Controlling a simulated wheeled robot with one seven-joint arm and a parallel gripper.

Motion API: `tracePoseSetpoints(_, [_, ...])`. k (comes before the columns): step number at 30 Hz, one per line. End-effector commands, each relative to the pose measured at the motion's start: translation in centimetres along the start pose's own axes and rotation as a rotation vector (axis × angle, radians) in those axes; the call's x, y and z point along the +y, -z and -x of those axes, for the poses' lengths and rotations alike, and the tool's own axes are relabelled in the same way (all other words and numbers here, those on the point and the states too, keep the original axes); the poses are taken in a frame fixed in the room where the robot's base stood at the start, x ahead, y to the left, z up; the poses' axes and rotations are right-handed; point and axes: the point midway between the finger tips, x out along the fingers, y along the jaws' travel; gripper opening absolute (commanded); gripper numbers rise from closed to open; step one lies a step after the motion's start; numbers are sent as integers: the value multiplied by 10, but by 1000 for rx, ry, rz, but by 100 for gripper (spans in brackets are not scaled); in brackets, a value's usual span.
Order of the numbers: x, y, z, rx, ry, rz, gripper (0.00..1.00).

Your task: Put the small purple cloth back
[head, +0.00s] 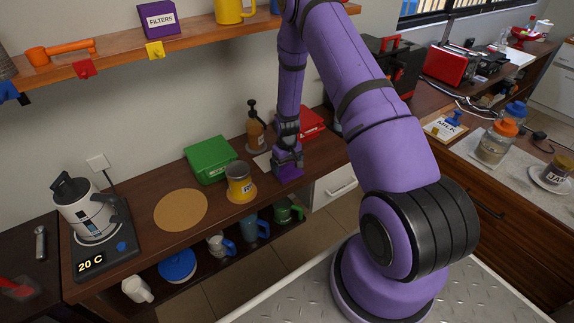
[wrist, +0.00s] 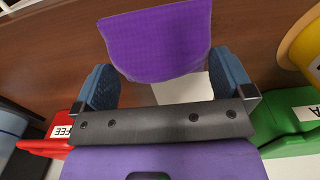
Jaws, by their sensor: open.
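The small purple cloth (wrist: 155,40) lies on the brown wooden counter in the wrist view, flat with a rounded end. In the head view a purple patch (head: 288,174) shows at the counter's front part beneath my gripper; I cannot tell there how much of it is cloth. My gripper (wrist: 163,84) is open, with one blue-grey finger on each side of the cloth's near end. The gripper (head: 288,157) points down low over the counter in the head view. Whether the fingers touch the cloth is not clear.
A white square (wrist: 186,89) lies under the gripper. A shelf (head: 110,62) runs above. A round cork mat (head: 181,209) is bare.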

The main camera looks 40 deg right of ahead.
Motion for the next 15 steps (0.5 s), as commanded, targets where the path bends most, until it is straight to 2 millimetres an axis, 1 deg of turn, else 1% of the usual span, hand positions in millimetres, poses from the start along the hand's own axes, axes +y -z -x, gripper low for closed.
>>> tracePoseSetpoints(5, [0,1,24,4,-1,0,99])
tracePoseSetpoints(12, [0,1,70,5,-1,1,99])
tracePoseSetpoints(15, [0,1,87,3,-1,1,99])
